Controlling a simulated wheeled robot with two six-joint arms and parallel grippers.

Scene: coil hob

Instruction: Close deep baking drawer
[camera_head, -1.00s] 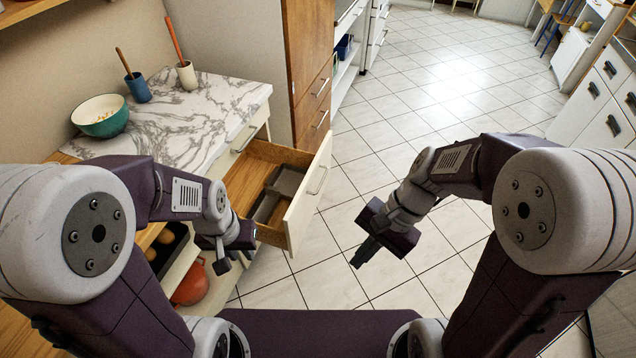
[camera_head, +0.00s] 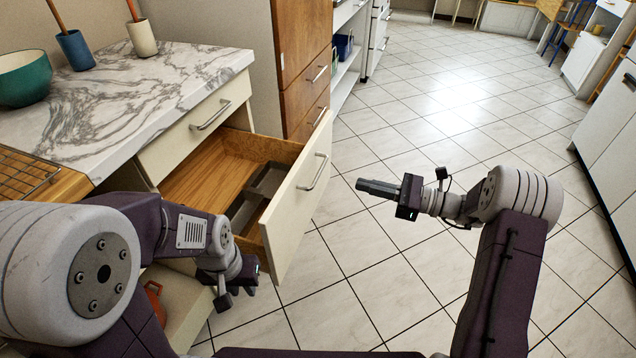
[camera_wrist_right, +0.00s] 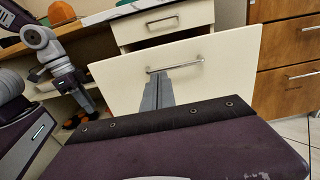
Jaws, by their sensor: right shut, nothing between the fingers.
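The deep baking drawer (camera_head: 300,190) stands pulled out below the marble worktop, with a cream front and a metal bar handle. Its wooden inside, holding a grey tray, shows in the head view. My right gripper (camera_head: 360,186) is shut and empty, to the right of the drawer front and apart from it, pointing left at it. In the right wrist view the shut fingers (camera_wrist_right: 158,92) point at the drawer front (camera_wrist_right: 215,72), overlapping the handle in the picture; contact is not visible. My left gripper (camera_head: 238,290) hangs low beside the drawer's near side; its fingers are unclear.
The marble worktop (camera_head: 130,100) carries a green bowl (camera_head: 22,80) and two utensil pots. A shut upper drawer (camera_head: 195,128) sits above the open one. A wooden cabinet (camera_head: 303,60) stands behind. The tiled floor to the right is free.

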